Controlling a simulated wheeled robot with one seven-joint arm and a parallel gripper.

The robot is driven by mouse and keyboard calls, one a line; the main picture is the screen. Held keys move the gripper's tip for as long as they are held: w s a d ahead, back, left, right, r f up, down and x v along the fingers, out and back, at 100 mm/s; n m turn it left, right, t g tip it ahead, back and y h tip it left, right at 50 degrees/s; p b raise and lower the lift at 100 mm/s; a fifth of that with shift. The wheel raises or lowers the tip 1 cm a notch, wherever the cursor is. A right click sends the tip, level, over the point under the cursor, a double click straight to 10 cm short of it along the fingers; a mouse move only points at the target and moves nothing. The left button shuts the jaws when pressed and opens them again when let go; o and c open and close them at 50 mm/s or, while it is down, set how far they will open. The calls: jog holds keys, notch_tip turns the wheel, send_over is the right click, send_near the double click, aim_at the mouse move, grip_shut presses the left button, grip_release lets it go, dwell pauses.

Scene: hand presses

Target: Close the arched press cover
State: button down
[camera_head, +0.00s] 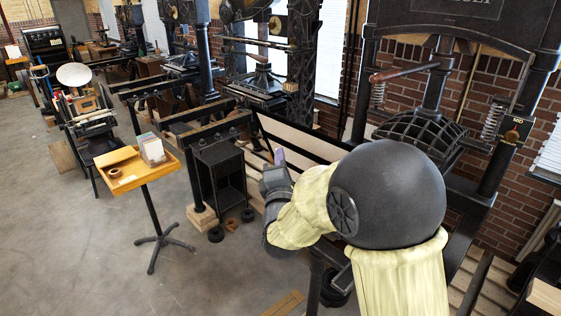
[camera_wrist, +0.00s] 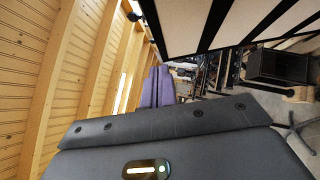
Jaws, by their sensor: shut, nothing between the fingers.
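The large black press stands at the right in the head view, with a dark ribbed, arched part (camera_head: 425,132) under its top beam. A dark-framed pale panel (camera_head: 290,133) lies left of it, beyond my gripper; I cannot tell for sure which part is the cover. The framed panel also shows at the top of the wrist view (camera_wrist: 190,22). My gripper (camera_head: 279,157) is left of the arched part and near the framed panel, partly hidden by my arm. In the wrist view its purple fingers (camera_wrist: 158,88) are together and empty. I cannot tell whether they touch the panel.
More presses stand along the brick wall, including one with a tall ornate column (camera_head: 307,45). A yellow tray stand (camera_head: 130,181) and a black open cabinet (camera_head: 222,175) stand left of my arm. The grey floor (camera_head: 90,270) at the lower left is clear.

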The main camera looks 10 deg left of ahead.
aim_at(290, 124)
jog(key=w+r+p, duration=0.1)
jog(key=w, duration=0.1)
jog(key=w+d+r+p, duration=0.1)
jog(key=w+p, duration=0.1)
jog(key=w+r+p, duration=0.1)
jog(key=w, duration=0.1)
jog(key=shift+w+d, duration=0.15)
jog(key=shift+w, duration=0.15)
jog(key=shift+w+d+f+p, duration=0.1)
jog(key=shift+w+d+p, duration=0.05)
jog(key=shift+w+p, duration=0.2)
jog(key=shift+w, duration=0.1)
